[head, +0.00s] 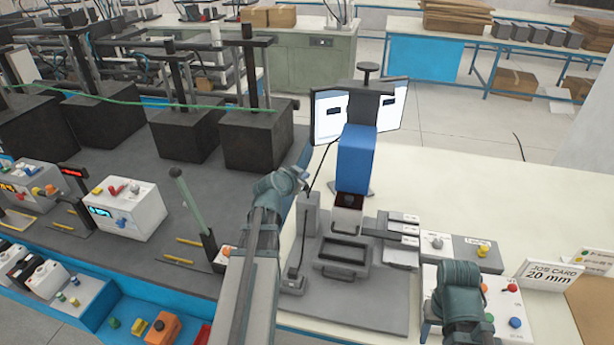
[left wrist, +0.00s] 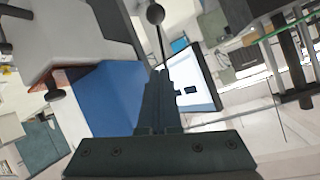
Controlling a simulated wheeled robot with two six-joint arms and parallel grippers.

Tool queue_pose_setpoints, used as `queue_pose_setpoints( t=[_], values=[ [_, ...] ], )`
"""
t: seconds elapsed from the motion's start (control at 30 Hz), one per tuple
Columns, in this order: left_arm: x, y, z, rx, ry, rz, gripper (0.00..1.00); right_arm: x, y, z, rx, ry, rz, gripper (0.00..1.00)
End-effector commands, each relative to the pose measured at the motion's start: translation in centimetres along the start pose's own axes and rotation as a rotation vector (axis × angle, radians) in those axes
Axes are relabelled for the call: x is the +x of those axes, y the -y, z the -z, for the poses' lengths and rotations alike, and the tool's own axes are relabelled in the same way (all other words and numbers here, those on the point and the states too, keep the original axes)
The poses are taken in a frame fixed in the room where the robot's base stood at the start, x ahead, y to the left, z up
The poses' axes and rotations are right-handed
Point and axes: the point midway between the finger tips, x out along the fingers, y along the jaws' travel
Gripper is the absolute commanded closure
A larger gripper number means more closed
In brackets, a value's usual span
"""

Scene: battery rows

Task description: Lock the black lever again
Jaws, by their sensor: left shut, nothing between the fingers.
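A thin black rod (head: 322,161) slants beside the blue press head (head: 357,160) in the head view; I cannot tell surely whether it is the lever. In the left wrist view a black ball (left wrist: 155,14) on a thin dark rod (left wrist: 161,45) shows just beyond my fingertips, likely the black lever. My left gripper (head: 303,178) is shut and empty, left of the press head. Its closed fingers also show in the left wrist view (left wrist: 163,90). Whether they touch the rod cannot be told. My right arm shows at the lower right, but its fingers are not visible.
A grey fixture (head: 345,256) with handles stands below the press head. Two monitor screens (head: 330,116) stand behind. A button box (head: 500,296) and a "JOB CARD 20 mm" sign (head: 549,276) are on the right. A green-handled lever (head: 193,207) stands on the dark bench at left.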

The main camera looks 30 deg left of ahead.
Motion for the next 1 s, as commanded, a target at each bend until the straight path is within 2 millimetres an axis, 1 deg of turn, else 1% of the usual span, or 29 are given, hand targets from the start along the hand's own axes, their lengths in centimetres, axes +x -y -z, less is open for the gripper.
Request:
queue_pose_setpoints(
  t=[0.17,0.27,0.37,0.47,0.77,0.8,0.83,0.9,1.0],
  values=[
    [0.7,0.0,-0.1,0.0,-0.001,0.0,1.0,0.5,0.0,0.0,-0.001,0.0,0.0,0.5],
    [1.6,0.0,-0.2,0.0,-0.001,0.0,1.0,0.9,0.1,0.1,-0.001,0.0,0.0,0.5],
    [2.9,-0.1,-0.2,-0.001,-0.002,0.0,1.0,1.6,0.1,0.1,-0.003,0.0,-0.001,0.5],
    [4.7,0.0,-0.3,0.001,-0.002,0.0,1.0,2.4,0.2,0.1,-0.005,0.0,-0.001,0.5],
    [10.9,0.0,-0.3,-0.001,-0.002,0.0,1.0,5.2,0.5,0.3,-0.006,0.0,-0.001,0.5],
    [10.1,-0.2,-1.4,-0.003,-0.001,0.002,1.0,5.8,0.5,0.3,-0.005,0.0,-0.001,0.5],
    [9.7,-0.3,-2.0,-0.002,0.0,0.003,1.0,6.2,0.6,0.4,-0.005,0.0,-0.001,0.5],
    [9.2,-0.2,-3.0,-0.003,-0.001,0.003,1.0,6.8,0.6,0.4,-0.005,0.0,-0.001,0.5],
    [8.9,-0.1,-3.7,-0.001,-0.001,0.003,1.0,7.2,0.7,0.4,-0.005,0.0,-0.001,0.5]
  ],
)
